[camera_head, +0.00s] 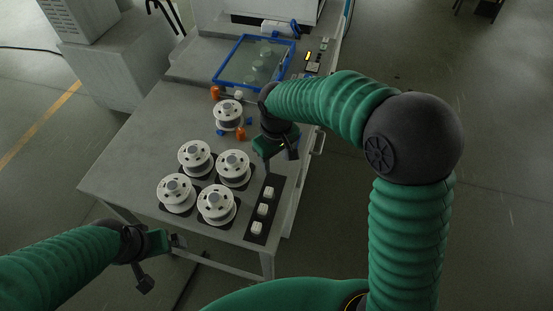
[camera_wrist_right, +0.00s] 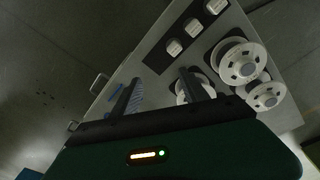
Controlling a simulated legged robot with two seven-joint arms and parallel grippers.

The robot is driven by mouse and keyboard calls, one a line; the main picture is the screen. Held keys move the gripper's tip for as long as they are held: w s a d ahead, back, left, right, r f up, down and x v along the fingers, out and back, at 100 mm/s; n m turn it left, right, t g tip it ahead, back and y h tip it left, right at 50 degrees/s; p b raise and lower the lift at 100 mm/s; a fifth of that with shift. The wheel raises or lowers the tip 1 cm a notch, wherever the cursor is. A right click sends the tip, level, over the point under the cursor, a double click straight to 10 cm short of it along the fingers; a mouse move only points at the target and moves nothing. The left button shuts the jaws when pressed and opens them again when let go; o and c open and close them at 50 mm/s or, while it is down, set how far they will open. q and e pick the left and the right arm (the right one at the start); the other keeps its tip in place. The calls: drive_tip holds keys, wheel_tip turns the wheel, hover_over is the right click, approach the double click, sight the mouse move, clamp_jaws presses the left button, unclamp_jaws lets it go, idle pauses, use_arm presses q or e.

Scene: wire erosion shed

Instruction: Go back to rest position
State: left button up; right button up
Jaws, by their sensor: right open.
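My right gripper (camera_head: 278,158) is over the right part of the grey table (camera_head: 133,165), beside the black strip of white blocks. In the right wrist view its two fingers (camera_wrist_right: 158,92) stand apart with nothing between them. A spool shows partly behind one finger. My left gripper (camera_head: 170,243) is off the table's front left corner, low in the head view. Its fingers are small and dark there, so I cannot tell whether they are apart.
Several white spools (camera_head: 176,195) stand on dark pads. Another spool (camera_head: 228,115) stands farther back near orange and blue pieces. A black strip (camera_head: 260,225) holds white blocks. A blue-framed tray (camera_head: 217,80) lies at the back. Floor right of the table is clear.

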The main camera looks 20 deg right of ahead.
drive_tip(key=shift+d, duration=0.2)
drive_tip(key=shift+s+a, duration=0.1)
drive_tip(key=s+d+f+m+b, duration=0.1)
drive_tip(key=s+d+f+m, duration=0.1)
drive_tip(key=s, duration=0.5)
drive_tip(key=s+d+f+m+t+b, duration=0.1)
drive_tip(key=s+d+f+m+b, duration=0.1)
drive_tip(key=s, duration=0.5)
wheel_tip(320, 180, down, 2)
drive_tip(key=shift+d+f, duration=0.15)
drive_tip(key=shift+d, duration=0.35)
drive_tip(key=shift+s, duration=0.25)
drive_tip(key=shift+w, duration=0.1)
idle(0.6)
